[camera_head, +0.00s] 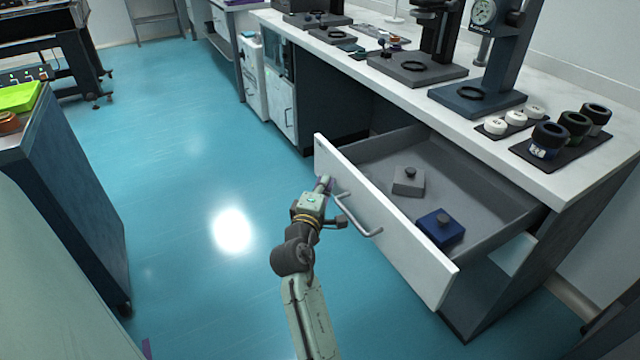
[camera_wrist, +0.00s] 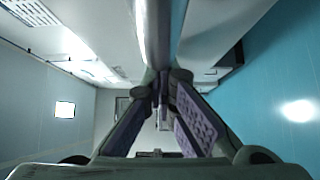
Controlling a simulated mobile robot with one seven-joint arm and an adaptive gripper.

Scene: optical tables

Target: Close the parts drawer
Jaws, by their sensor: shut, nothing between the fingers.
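The parts drawer (camera_head: 372,215) is pulled well out of the bench, with its white front facing me and its grey inside open to view. A bar handle (camera_head: 357,213) is on the front. Inside lie a grey block (camera_head: 408,181) and a blue block (camera_head: 440,227), each with a knob on top. My gripper (camera_head: 326,184) is shut and empty, at the left part of the drawer front, beside the handle. I cannot tell whether it touches the front. In the wrist view my gripper (camera_wrist: 163,100) has its fingers converging, and a pale bar runs just above them, too close to identify.
The white bench top (camera_head: 420,105) carries several stands, a dial gauge (camera_head: 483,12) and dark and white round parts near its right end. A dark cabinet with a green tray (camera_head: 18,97) stands on the left. The blue floor (camera_head: 190,200) between is clear.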

